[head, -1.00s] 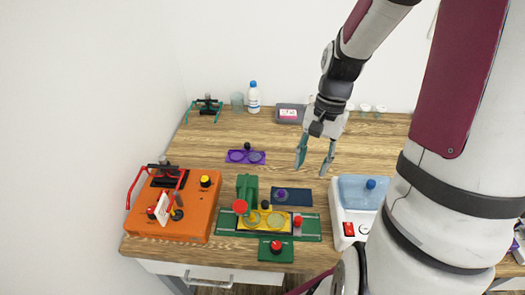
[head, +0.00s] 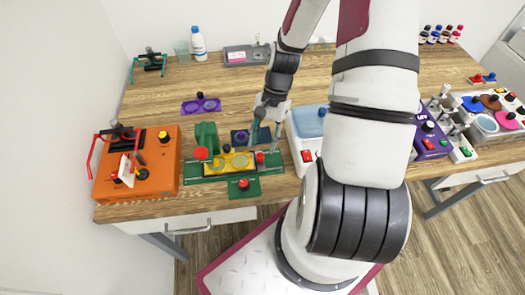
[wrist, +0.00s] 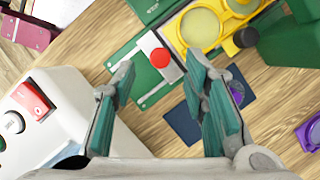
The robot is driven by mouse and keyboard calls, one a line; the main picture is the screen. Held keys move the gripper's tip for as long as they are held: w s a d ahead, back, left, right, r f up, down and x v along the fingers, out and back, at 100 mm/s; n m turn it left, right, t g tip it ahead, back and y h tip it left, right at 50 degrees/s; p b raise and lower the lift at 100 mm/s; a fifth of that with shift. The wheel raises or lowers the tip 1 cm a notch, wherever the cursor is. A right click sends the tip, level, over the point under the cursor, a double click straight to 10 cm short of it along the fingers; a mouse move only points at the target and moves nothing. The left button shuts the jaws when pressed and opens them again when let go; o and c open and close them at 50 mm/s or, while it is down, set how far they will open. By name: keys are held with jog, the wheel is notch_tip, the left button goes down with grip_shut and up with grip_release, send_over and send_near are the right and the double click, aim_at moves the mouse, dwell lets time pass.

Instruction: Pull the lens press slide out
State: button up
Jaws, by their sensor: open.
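The lens press has a green base (head: 190,172) with a green upright block (head: 206,138) at its left part. A yellow slide (head: 230,163) with two round lens places lies in it; the slide also shows in the wrist view (wrist: 203,28). A red knob (head: 260,157) on a pale block is at its right end; the wrist view shows this knob (wrist: 160,57) between and just beyond my fingertips. My gripper (head: 264,143) is open and empty at the press's right end, pointing down. I cannot tell its exact height above the knob.
A dark blue mat (head: 263,134) with a purple lens lies behind the press. A white machine with a blue lid (head: 308,123) stands close right. An orange box (head: 165,180) stands left, and a small green plate with a red knob (head: 243,184) lies in front.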

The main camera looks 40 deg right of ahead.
aim_at(260, 155)
jog(key=shift+x, duration=2.1)
grip_shut()
